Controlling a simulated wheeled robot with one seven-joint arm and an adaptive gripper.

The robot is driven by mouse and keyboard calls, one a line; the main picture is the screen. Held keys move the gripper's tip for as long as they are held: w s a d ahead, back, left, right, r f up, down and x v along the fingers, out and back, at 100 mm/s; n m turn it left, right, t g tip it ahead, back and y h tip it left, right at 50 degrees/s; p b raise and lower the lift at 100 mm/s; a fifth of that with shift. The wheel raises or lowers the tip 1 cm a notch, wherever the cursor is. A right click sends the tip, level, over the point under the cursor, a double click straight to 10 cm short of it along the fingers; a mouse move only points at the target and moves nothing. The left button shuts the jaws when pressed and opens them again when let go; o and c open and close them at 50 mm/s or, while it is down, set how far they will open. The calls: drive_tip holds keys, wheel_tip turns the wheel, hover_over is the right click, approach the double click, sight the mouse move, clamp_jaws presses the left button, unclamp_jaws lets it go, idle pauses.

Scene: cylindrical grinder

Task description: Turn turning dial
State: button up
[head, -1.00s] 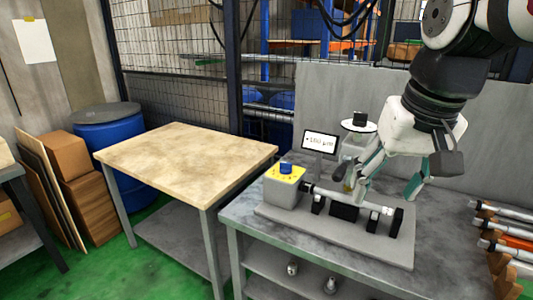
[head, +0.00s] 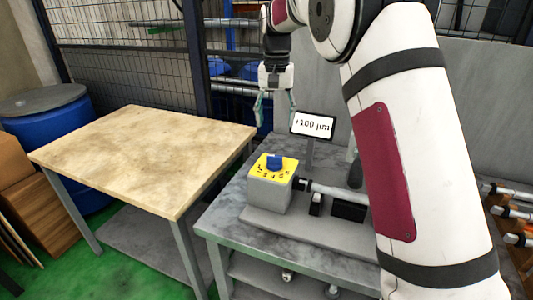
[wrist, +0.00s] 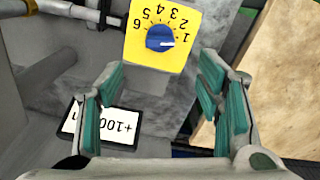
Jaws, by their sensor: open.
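The turning dial (head: 275,162) is a blue knob on the yellow numbered top of a grey box at the grinder's left end. In the wrist view the blue dial (wrist: 160,38) shows near the top centre, with a white pointer line toward the 1. My gripper (head: 274,122) is above and behind the dial, pointing down, apart from it. In the wrist view my gripper's teal fingers (wrist: 165,95) are spread with nothing between them. The display (head: 312,125) reads +100 µm and also shows upside down in the wrist view (wrist: 105,122).
The grinder base (head: 272,222) sits on a grey table (head: 222,215). My arm hides the grinder's right part in the head view. A bare wooden-topped table (head: 145,155) stands to the left. A wire fence and blue barrels are behind.

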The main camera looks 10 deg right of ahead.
sight(275, 156)
wheel_tip(275, 156, down, 14)
drive_tip(key=shift+r+p, duration=0.2)
drive_tip(key=shift+p, duration=0.25)
drive_tip(key=c, duration=1.1)
